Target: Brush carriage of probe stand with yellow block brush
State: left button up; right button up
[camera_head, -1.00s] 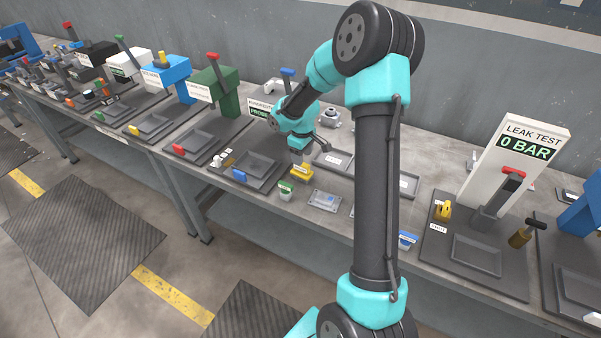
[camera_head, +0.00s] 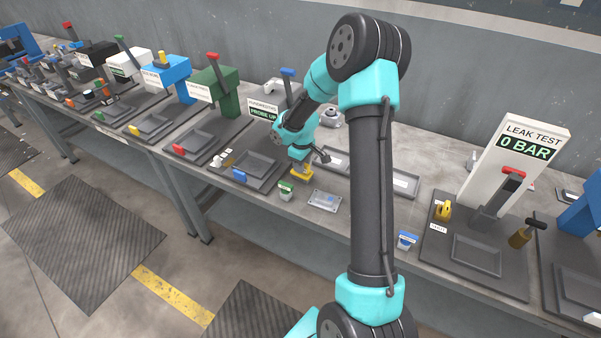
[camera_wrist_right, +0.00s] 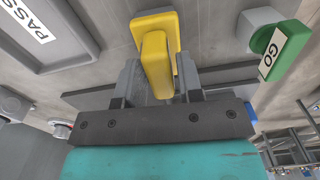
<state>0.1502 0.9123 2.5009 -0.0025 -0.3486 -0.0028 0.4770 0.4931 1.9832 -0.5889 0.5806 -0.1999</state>
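The yellow block brush (camera_head: 302,173) stands on the bench under my right gripper (camera_head: 298,160). In the right wrist view the yellow block brush (camera_wrist_right: 157,30) has its upright grip between the two fingers of my right gripper (camera_wrist_right: 158,85). The fingers lie close beside the grip; whether they press on it I cannot tell. The probe stand's sign (camera_head: 263,112) reads PROBE UP, and a blue knob (camera_head: 288,72) tops its post. My right forearm and wrist hide much of the stand, and I cannot make out its carriage. My left gripper is not in view.
A metal plate (camera_head: 325,201) lies farther right. A dark tray (camera_head: 255,165) with a blue tag is to the left. A PASS tray (camera_wrist_right: 70,15) lies close by.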

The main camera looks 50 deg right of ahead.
grip_shut()
jog(key=shift+r, duration=0.1)
jog(key=shift+r, duration=2.9)
